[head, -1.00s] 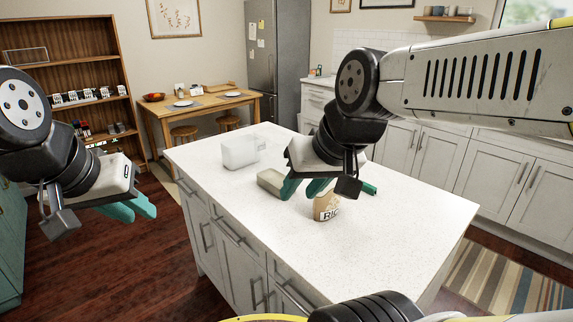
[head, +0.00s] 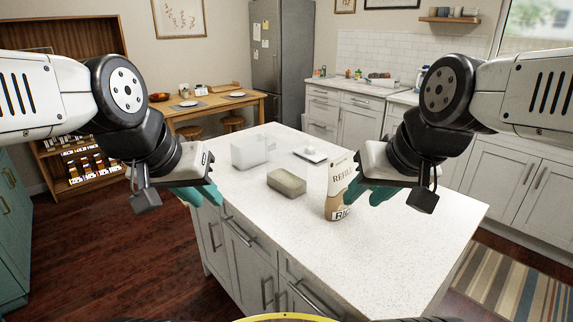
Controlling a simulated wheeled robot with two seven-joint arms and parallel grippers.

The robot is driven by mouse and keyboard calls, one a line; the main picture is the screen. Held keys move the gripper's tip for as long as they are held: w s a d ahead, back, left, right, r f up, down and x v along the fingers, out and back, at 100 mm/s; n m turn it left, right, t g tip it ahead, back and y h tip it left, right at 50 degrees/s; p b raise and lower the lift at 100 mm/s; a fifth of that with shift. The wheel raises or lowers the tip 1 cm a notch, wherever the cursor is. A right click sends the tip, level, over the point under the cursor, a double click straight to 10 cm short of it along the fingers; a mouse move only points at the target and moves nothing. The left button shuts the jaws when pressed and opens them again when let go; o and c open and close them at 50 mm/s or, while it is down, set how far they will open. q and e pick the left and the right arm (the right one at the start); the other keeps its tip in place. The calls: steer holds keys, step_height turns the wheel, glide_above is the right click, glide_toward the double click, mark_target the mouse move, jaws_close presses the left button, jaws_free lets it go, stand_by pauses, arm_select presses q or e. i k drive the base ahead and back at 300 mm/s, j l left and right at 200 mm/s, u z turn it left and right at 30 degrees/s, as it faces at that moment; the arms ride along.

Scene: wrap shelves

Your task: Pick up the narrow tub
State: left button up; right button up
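On the white island top (head: 400,240), a translucent whitish open tub (head: 249,152) stands at the far left. A low olive-grey block-like container (head: 286,182) lies nearer the middle; I cannot tell which of the two is the narrow tub. My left gripper (head: 203,194) is beside the island's left edge, left of both, with its teal fingers apart and nothing visible between them. My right gripper (head: 371,194) is over the island's right part, fingers apart, close to the refill pouch (head: 340,185); one finger overlaps the pouch's right edge in view. Touching cannot be told.
A small white item on a dark-edged plate (head: 311,154) lies on the island's far side. The near part of the island top is clear. A wooden table (head: 213,112) stands behind, a wooden shelf (head: 85,165) at the left and white cabinets at the right.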

mark_target(247, 153)
steer(key=i+j, duration=0.25)
steer(key=i+j+z, duration=0.1)
steer(key=i+j, duration=0.15)
steer(key=j, duration=0.2)
steer(key=i+j, duration=0.2)
steer(key=j, duration=0.15)
